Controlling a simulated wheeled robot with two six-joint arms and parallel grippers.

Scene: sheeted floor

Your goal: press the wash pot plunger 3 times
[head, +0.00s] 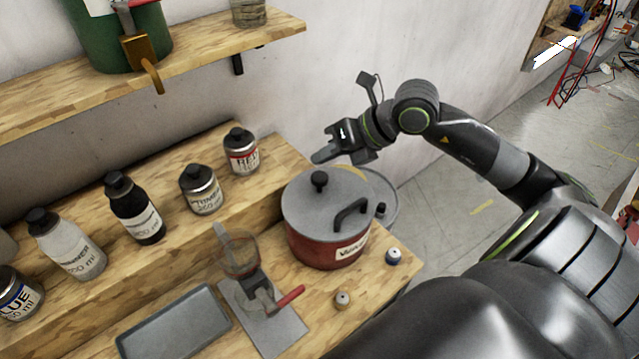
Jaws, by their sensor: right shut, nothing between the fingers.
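The wash pot (312,244) is a red round pot with a grey lid and a partly readable white label. It stands upright at the right end of the wooden bench. A black knob-topped plunger (319,181) rises from the lid, and a black bar handle sits on the lid to its right. My right gripper (321,156) is shut and empty. In the picture it shows just above the plunger knob, with a small gap between them; the exact height and depth gap is hard to tell. My left gripper is not in view.
Several capped bottles and jars, including a red-labelled jar (242,152), line the raised wooden step. A grey tray (174,322), a red-handled tool (285,300) and two small pots (393,257) lie in front. A wall shelf (205,60) holds a green bucket (118,35).

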